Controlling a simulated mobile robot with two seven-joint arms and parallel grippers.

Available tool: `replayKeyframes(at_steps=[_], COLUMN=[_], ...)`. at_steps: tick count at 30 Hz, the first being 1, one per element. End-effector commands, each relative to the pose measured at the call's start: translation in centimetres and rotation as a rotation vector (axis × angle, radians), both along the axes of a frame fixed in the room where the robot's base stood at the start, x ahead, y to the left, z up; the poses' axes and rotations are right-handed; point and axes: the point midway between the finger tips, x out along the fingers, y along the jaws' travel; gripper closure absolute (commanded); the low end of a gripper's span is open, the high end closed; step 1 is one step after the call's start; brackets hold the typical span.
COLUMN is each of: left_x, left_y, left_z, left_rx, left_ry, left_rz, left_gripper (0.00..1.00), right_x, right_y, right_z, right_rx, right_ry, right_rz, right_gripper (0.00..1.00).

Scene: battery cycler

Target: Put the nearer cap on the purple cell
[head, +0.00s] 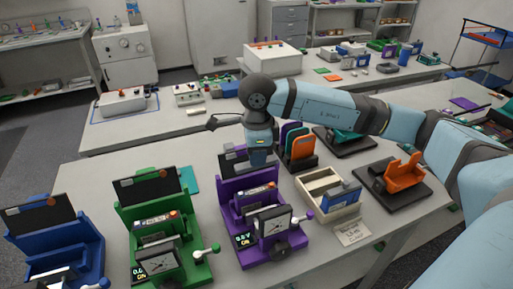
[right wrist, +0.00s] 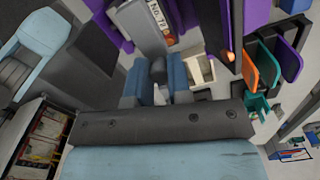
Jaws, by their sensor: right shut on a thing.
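The purple cell stand (head: 233,213) is on the near bench, with a labelled grey cell (head: 258,190) lying in it; this cell also shows at the top of the right wrist view (right wrist: 146,28). My right gripper (head: 258,163) is above the back of the purple stand, in front of its dark raised panel (head: 233,158). In the right wrist view my right gripper (right wrist: 158,80) has its blue fingers shut on a small dark grey piece (right wrist: 158,70), seemingly the cap. Its lower part is hidden by the gripper. It is apart from the cell. My left gripper is out of view.
A green stand (head: 130,220) and a blue stand (head: 75,240) are to the left. A pale divided tray (head: 318,184) with a blue item is at right, near upright coloured plates (head: 299,150) and an orange holder (head: 403,175).

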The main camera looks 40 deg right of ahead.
Motion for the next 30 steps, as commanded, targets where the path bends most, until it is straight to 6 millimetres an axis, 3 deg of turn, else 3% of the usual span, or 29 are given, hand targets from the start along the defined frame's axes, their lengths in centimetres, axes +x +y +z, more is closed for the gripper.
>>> replayKeyframes(at_steps=[8,21,30], left_x=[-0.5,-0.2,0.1], left_y=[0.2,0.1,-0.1], left_z=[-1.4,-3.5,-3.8], left_rx=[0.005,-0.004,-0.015], left_ry=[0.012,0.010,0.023], left_rz=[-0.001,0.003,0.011], left_gripper=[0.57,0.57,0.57], right_x=[0.0,0.0,0.0], right_y=[0.0,0.0,0.0], right_z=[-1.8,-6.3,-7.3], right_rx=[0.000,0.000,0.000], right_ry=[0.001,0.000,-0.001], right_rz=[-0.001,-0.001,-0.001], right_gripper=[1.00,1.00,1.00])
